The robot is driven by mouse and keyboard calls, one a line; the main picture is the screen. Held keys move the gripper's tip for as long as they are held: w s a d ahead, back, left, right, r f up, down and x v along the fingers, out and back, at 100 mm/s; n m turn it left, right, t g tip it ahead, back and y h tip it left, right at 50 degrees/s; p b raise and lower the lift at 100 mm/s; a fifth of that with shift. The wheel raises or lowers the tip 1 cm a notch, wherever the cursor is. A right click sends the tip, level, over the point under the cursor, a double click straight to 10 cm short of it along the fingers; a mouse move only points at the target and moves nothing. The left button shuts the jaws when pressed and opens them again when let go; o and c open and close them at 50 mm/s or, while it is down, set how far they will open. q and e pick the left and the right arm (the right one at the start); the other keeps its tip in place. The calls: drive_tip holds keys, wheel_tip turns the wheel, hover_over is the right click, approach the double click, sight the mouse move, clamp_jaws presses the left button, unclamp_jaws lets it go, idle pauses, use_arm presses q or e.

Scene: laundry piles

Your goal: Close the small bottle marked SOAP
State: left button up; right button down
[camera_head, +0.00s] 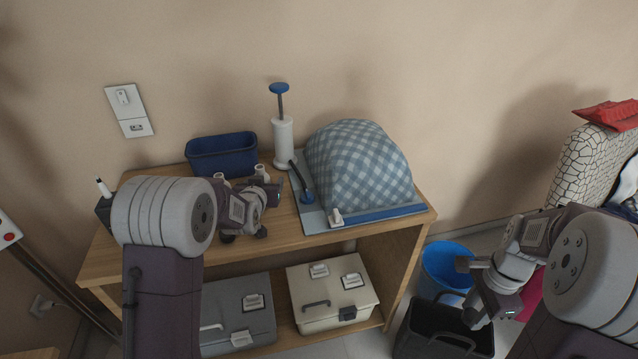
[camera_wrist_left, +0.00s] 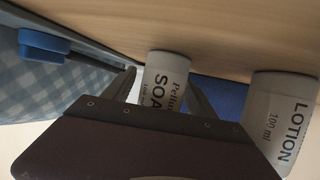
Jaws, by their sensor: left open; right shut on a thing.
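The small white SOAP bottle (camera_wrist_left: 163,80) stands on the wooden shelf top. My left gripper (camera_wrist_left: 162,92) is open, with one finger on each side of the bottle; I cannot tell whether they touch it. The bottle's upper end is hidden behind the gripper body in the left wrist view. In the head view the SOAP bottle (camera_head: 262,171) shows only its pale top behind my left gripper (camera_head: 274,190), and I cannot tell if it has a cap. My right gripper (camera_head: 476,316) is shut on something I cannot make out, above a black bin.
A white LOTION bottle (camera_wrist_left: 279,115) stands beside the SOAP bottle. A dark blue bin (camera_head: 223,155) is behind them. A white pump (camera_head: 283,142) and a checked cloth mound (camera_head: 358,165) stand to the right. A black bin (camera_head: 420,345) and blue bucket (camera_head: 446,258) are on the floor.

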use_arm(q)
clamp_jaws()
